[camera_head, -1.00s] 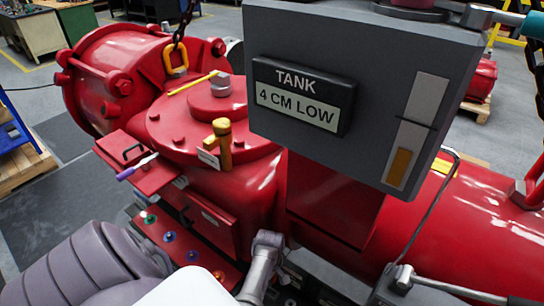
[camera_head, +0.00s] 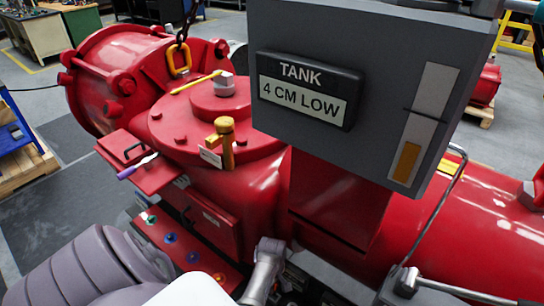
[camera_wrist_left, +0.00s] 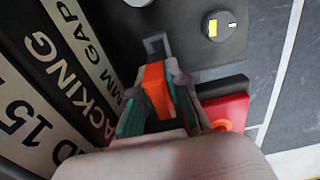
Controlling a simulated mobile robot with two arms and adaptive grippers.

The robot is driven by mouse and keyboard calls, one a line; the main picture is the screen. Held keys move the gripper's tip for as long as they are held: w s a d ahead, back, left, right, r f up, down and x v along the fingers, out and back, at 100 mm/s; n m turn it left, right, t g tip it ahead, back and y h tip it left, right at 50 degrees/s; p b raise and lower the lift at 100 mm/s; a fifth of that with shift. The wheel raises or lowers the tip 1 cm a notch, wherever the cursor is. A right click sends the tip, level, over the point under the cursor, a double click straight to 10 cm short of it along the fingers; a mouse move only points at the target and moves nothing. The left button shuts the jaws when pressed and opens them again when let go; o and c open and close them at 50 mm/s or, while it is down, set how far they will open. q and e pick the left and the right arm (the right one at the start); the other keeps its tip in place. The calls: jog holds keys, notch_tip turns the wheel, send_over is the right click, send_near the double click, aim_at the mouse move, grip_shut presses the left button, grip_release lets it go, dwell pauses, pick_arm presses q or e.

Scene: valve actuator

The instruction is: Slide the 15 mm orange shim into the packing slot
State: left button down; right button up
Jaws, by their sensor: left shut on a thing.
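In the left wrist view, my left gripper (camera_wrist_left: 160,88) is shut on the orange shim (camera_wrist_left: 155,86), which sits between its two teal-padded fingers. Just beyond the shim's far end is a small grey-edged slot (camera_wrist_left: 155,44) in a dark panel. I cannot tell whether the shim touches the slot or enters it. In the head view, my left arm comes in at the lower left, and the shim cannot be made out. My right gripper is not seen.
A grey box with a "TANK 4 CM LOW" display (camera_head: 305,90) stands over the red actuator body (camera_head: 205,125). A yellow-topped post (camera_head: 224,140) and a purple-handled tool (camera_head: 137,166) are left of it. A round grey part (camera_wrist_left: 219,30) sits beside the slot.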

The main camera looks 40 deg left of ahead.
pick_arm(q)
jog(key=shift+f+b, duration=0.8)
jog(key=shift+f, duration=0.6)
jog(key=shift+p, duration=0.65)
dwell(0.5)
jog(key=shift+f+b, duration=0.9)
jog(key=shift+f, duration=0.25)
jog(key=c, duration=1.1)
grip_release()
jog(key=shift+o, duration=0.2)
notch_tip(320, 180, up, 7)
jog(key=shift+r, duration=0.2)
